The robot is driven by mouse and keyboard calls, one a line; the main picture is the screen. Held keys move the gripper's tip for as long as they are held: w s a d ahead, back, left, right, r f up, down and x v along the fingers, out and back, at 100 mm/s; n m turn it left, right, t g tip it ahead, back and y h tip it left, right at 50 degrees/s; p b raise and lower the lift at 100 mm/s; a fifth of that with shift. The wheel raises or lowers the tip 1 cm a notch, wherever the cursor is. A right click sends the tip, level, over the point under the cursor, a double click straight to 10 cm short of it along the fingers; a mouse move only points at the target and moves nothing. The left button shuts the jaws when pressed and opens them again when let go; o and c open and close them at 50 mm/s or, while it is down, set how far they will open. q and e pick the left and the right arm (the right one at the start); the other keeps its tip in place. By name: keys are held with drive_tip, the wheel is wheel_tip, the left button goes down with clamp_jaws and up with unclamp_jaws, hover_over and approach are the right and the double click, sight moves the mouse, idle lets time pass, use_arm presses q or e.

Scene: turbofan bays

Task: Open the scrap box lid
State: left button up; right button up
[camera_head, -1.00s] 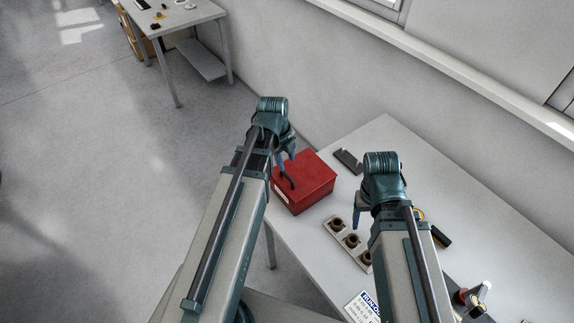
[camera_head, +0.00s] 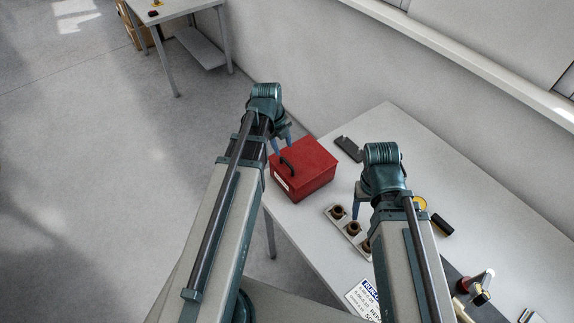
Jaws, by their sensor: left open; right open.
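The red scrap box (camera_head: 308,172) stands near the left corner of the white table, its lid shut. A dark handle (camera_head: 288,161) shows on its left part and a pale label on its front. My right gripper (camera_head: 360,209) is open and empty, fingers pointing down, to the right of the box near a tray.
A pale tray (camera_head: 351,231) with several brown round parts lies right of the box. A dark flat item (camera_head: 348,148) lies behind it. A printed sheet (camera_head: 365,301) is at the front edge. The table's back is clear.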

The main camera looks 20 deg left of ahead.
sight(288, 163)
use_arm(q)
drive_tip(key=f+b, duration=0.2)
drive_tip(key=f, duration=0.1)
drive_tip(key=w+f+b, duration=0.1)
drive_tip(key=f+b, duration=0.2)
drive_tip(key=d+f+b, duration=0.1)
drive_tip(key=f+b, duration=0.2)
drive_tip(key=shift+w+f, duration=0.15)
drive_tip(key=shift+w, duration=0.15)
clamp_jaws()
idle(1.1)
